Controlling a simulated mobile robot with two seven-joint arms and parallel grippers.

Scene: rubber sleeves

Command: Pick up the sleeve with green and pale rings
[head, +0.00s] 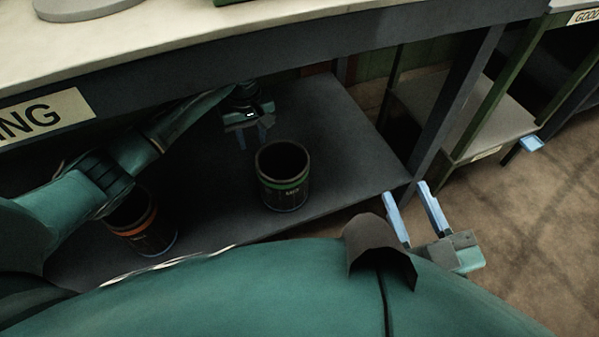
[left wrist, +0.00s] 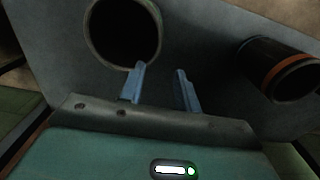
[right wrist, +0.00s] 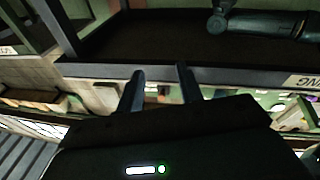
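The sleeve with green and pale rings (head: 284,195) is dark and open-topped. My left gripper (head: 252,137) is open and empty, behind and left of this sleeve. In the left wrist view the sleeve's round mouth (left wrist: 124,32) lies beyond the fingers (left wrist: 160,84); one fingertip overlaps its rim, and contact cannot be told. My right gripper (head: 408,206) is open and empty outside the shelf, at its right front corner; its fingers show in the right wrist view (right wrist: 160,85).
A second dark sleeve with an orange ring (head: 146,236) stands to the left on the shelf (head: 335,135), partly behind my left arm. The tabletop edge (head: 290,62) runs above the shelf. A table leg (head: 455,100) stands at the right. Bare shelf lies right of the green-ringed sleeve.

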